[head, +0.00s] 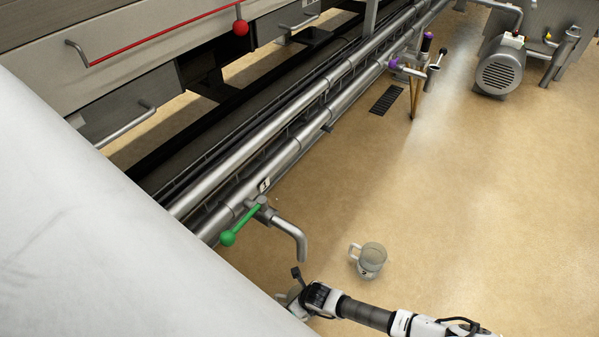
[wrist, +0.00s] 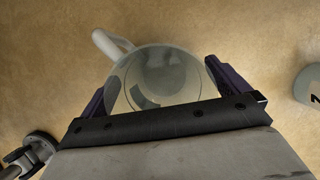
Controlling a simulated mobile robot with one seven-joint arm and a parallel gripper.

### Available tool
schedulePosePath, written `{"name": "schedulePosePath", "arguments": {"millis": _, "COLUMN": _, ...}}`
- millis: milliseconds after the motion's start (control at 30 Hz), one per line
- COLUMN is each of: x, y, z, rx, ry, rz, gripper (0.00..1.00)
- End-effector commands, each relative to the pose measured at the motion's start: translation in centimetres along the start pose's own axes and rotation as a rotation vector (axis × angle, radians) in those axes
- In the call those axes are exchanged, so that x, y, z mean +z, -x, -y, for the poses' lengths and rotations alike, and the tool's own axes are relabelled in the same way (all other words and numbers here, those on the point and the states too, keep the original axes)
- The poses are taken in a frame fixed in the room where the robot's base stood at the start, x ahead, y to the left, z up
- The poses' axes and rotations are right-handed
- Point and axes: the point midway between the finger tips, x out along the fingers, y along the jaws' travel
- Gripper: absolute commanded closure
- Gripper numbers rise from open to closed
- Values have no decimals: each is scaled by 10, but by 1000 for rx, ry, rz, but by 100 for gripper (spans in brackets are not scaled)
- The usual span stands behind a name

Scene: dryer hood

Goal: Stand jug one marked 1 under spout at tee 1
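A pale, see-through jug (wrist: 160,75) sits between the fingers of my gripper (wrist: 158,85) in the wrist view. The fingers lie against both its sides, and its handle points to the upper left. No number shows on it. In the head view my gripper (head: 290,292) is low, just below the spout, partly behind the white surface, and its jug is hidden there. The grey bent spout (head: 292,236) comes off the pipe at the tee with the "1" label (head: 264,185). A green lever (head: 240,226) is at that tee.
A second jug (head: 370,260) stands on the floor right of the spout; its dark mark looks like a 2. It also shows at the wrist view's right edge (wrist: 309,84). A motor (head: 500,72) stands at the back right. Open floor lies between.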

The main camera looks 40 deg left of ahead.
Motion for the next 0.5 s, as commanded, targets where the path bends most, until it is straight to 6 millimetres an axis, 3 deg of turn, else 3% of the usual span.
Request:
{"name": "schedulePosePath", "arguments": {"millis": 233, "x": 2, "y": 13, "z": 1, "rx": 0, "ry": -1, "rz": 1, "gripper": 0}}
{"name": "schedulePosePath", "arguments": {"millis": 500, "x": 3, "y": 70, "z": 1, "rx": 0, "ry": -5, "rz": 2, "gripper": 0}}
